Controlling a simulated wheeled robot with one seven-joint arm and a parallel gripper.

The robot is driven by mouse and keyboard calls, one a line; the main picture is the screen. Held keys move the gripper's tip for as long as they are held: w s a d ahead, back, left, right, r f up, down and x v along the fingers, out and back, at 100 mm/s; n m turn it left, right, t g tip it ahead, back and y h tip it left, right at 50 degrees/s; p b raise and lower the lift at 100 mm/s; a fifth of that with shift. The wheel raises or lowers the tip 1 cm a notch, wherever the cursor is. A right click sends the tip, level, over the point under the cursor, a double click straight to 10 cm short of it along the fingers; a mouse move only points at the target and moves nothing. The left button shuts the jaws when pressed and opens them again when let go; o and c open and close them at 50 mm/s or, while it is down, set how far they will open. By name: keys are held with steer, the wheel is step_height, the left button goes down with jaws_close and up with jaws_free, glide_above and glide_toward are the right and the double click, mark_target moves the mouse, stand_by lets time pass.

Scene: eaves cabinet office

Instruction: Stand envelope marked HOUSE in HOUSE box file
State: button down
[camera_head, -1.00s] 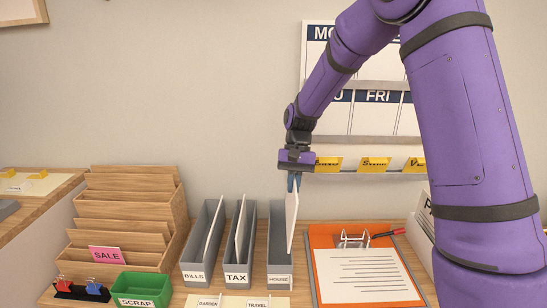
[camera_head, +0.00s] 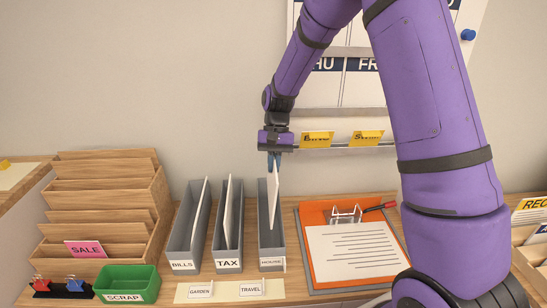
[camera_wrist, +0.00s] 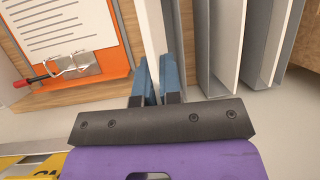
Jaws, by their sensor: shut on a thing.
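A plain white envelope (camera_head: 273,207) stands upright, edge-on, in my gripper (camera_head: 273,166). No word shows on it. My gripper is shut on its upper edge, above the back part of the HOUSE box file (camera_head: 271,262). This is a narrow grey open-topped box with a HOUSE label on its front. The envelope's lower part appears within the box's opening, between its side walls; whether it touches the floor is hidden. In the wrist view the blue fingers (camera_wrist: 158,85) pinch the envelope (camera_wrist: 152,30), with grey box walls to the right.
The TAX box file (camera_head: 228,265) and BILLS box file (camera_head: 182,265) stand to the left, each holding a white envelope. An orange clipboard (camera_head: 305,245) lies close on the right. GARDEN and TRAVEL cards (camera_head: 225,290) stand in front. A wall calendar (camera_head: 350,90) hangs behind.

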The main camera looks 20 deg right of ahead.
step_height(320, 180, down, 13)
steer(key=shift+r, duration=0.15)
stand_by(1.0)
steer(key=c, duration=0.9)
jaws_free()
steer(key=shift+v, duration=3.05)
steer(key=shift+r, duration=0.1)
